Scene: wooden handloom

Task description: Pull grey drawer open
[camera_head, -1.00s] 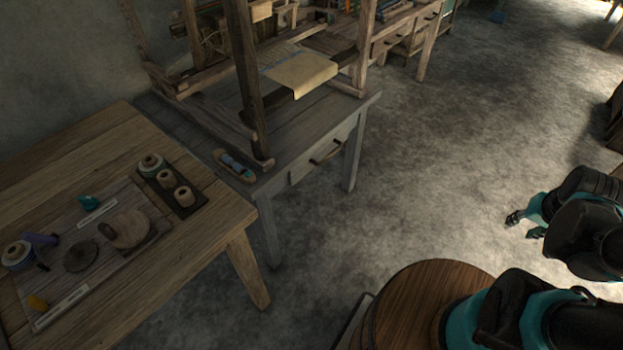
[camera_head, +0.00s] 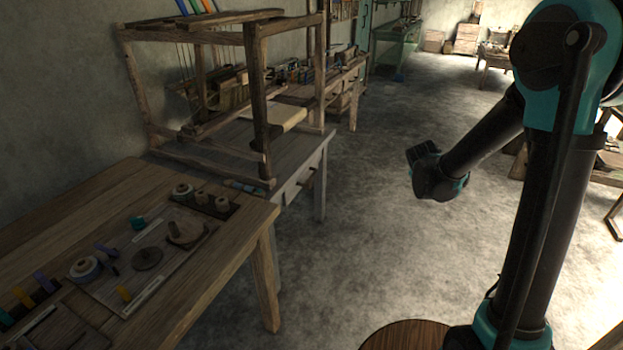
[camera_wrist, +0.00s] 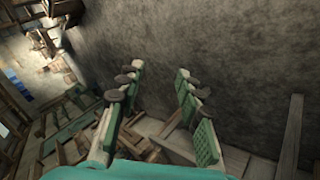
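The grey drawer (camera_head: 290,190) is in the front of the grey table under the wooden loom, in the head view. Its dark bar handle (camera_head: 308,177) faces the open floor on the right. The drawer looks shut, its front about flush with the table. My gripper is open and empty in the wrist view (camera_wrist: 158,74), its two green-padded fingers well apart. In the head view my arm's end (camera_head: 437,174) is in the air, right of the drawer and apart from it; its fingers are not clear there. I cannot pick out the drawer in the wrist view.
A wooden table (camera_head: 90,215) with spools, discs and a board stands at the front left. The loom frame (camera_head: 258,95) stands on the grey table (camera_head: 318,150). A round wooden top (camera_head: 405,335) is at the bottom. Bare floor (camera_head: 350,240) lies between my arm and the tables.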

